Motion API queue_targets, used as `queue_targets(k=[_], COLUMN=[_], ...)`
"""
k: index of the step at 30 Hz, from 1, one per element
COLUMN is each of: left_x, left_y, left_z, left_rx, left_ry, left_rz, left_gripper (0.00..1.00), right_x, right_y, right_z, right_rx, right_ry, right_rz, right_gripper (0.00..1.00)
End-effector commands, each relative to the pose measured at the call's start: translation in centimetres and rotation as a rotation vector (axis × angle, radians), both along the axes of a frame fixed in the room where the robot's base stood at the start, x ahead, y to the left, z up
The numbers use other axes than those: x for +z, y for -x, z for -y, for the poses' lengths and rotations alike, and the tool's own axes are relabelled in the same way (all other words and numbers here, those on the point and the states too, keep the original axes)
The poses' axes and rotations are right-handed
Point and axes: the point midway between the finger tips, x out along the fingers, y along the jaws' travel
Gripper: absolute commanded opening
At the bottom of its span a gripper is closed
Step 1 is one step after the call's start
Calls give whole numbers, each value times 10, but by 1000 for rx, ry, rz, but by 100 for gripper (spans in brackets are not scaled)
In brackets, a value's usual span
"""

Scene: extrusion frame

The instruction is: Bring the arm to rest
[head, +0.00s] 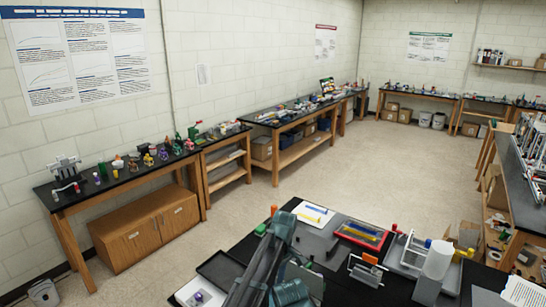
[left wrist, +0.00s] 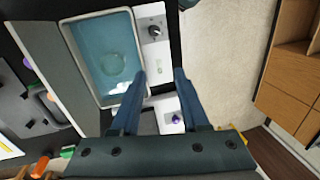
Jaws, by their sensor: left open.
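My left gripper (left wrist: 158,82) shows in the left wrist view with its two dark blue fingers apart and nothing between them. Beyond the fingers lie a shallow tray with a teal inside (left wrist: 104,58), a white panel with a dark knob (left wrist: 154,32) and a white piece with a purple knob (left wrist: 176,118). I cannot tell how far the fingertips are above them. In the head view my left arm stretches over the near black table; its fingertips cannot be made out there. My right gripper is in neither view.
The near black table (head: 343,287) is crowded: a white cylinder (head: 437,260), a red tray (head: 361,234), a dark tray (head: 220,271) and a white piece with a purple knob (head: 198,296). Open floor (head: 300,180) lies beyond it. Benches line the walls.

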Motion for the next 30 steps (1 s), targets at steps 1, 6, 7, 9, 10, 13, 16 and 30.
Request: queue_targets(k=[1,6,7,9,10,13,16,30], left_x=[0,-1,-1,-2,-2,-3,-4,-4], left_y=[6,19,21,30,35,51,71,174], left_z=[-6,-27,-31,-43,-49,-70,-93,-182], left_rx=[-16,-93,-107,-156,-178,-265,-366,-884], left_ry=[7,33,39,54,61,85,107,142], left_rz=[2,12,14,23,26,42,61,171], left_gripper=[45,45,45,45,45,45,45,45], right_x=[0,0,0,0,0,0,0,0], right_y=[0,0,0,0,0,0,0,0], right_z=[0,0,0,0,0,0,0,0], right_rx=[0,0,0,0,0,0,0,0], right_ry=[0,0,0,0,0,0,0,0], right_rz=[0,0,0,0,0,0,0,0], right_gripper=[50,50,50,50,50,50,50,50])
